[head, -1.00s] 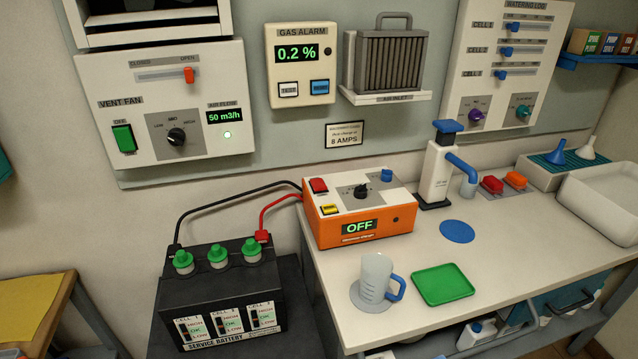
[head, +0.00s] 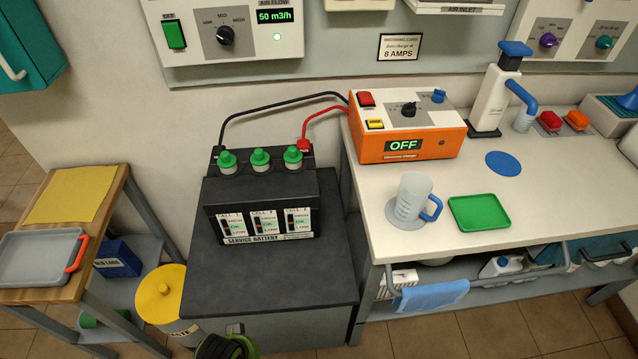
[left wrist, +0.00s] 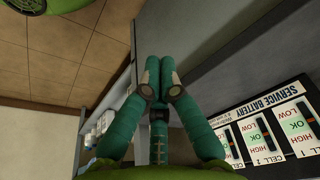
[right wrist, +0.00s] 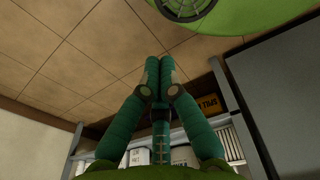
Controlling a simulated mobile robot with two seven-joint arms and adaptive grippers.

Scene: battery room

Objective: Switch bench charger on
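The bench charger (head: 370,150) is an orange box with a pale top, on the left end of the bench in the head view. Its green-lit display (head: 403,146) reads OFF. On top are a red switch (head: 366,99), a yellow button (head: 375,124), a black dial (head: 408,109) and a blue knob (head: 438,96). A black and a red lead run from it to the service battery (head: 262,195). My left gripper (left wrist: 160,62) is shut and empty near the battery's front. My right gripper (right wrist: 159,62) is shut and empty, over the floor.
A measuring jug (head: 412,198), green tray (head: 479,212) and blue disc (head: 503,164) lie in front of the charger. The battery stands on a dark stand (head: 270,290). A yellow-lidded bin (head: 160,293) and a wooden-topped cart (head: 97,228) are at left. A wall card (head: 401,47) says 8 AMPS.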

